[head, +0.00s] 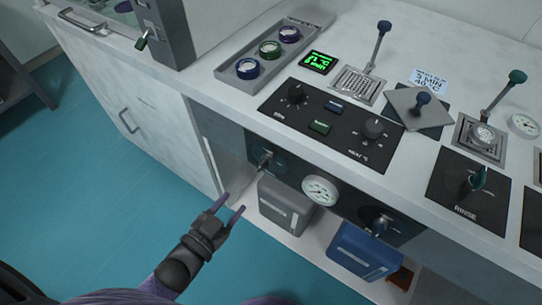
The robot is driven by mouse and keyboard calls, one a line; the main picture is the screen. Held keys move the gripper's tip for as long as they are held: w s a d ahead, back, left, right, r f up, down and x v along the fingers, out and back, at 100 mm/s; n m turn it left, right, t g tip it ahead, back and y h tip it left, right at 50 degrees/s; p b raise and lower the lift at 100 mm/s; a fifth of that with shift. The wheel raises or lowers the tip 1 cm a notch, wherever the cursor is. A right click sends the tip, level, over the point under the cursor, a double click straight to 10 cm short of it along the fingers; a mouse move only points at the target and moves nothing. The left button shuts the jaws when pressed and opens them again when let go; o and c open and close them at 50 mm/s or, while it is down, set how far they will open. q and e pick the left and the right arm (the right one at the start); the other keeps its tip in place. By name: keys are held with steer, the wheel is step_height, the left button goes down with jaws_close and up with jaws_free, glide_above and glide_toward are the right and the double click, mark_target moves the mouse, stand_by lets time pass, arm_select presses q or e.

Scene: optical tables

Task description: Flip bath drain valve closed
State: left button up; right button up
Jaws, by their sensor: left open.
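Two small valve handles sit on the dark panel under the counter's front edge: a left one (265,160) and a right one (380,226), with a round white gauge (320,190) between them. No label is readable there, so I cannot tell which one is the bath drain valve, nor whether either is open or closed. My left gripper (231,203) is open and empty, its two fingers apart. It is in front of the cabinet, below and left of the left handle, and looks clear of it. My right gripper is not in view.
A grey canister (286,205) and a blue canister (362,251) stand in the open bay below the panel. On the counter are a black control panel (320,128), a tray of round bottles (245,88), and upright levers with dark knobs. Teal floor (90,200) is clear at left.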

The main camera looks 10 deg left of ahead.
mark_target(259, 169)
arm_select(q)
steer(key=shift+t+h, duration=0.3)
steer(key=shift+t, duration=0.1)
steer(key=b+x, duration=0.1)
steer(key=x, duration=0.2)
steer(key=r+x, duration=0.1)
steer(key=x, duration=0.2)
steer(key=b+x, duration=0.1)
steer(key=x, duration=0.2)
steer(key=shift+w+d+r+b, duration=0.15)
steer(key=shift+d+r+b, duration=0.05)
steer(key=shift+b, duration=0.1)
steer(key=shift+w+d, duration=0.15)
steer(key=shift+w, duration=0.3)
steer(key=shift+r, duration=0.1)
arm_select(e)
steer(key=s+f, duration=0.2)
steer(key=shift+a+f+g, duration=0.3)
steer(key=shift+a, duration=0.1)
arm_select(q)
jaws_close()
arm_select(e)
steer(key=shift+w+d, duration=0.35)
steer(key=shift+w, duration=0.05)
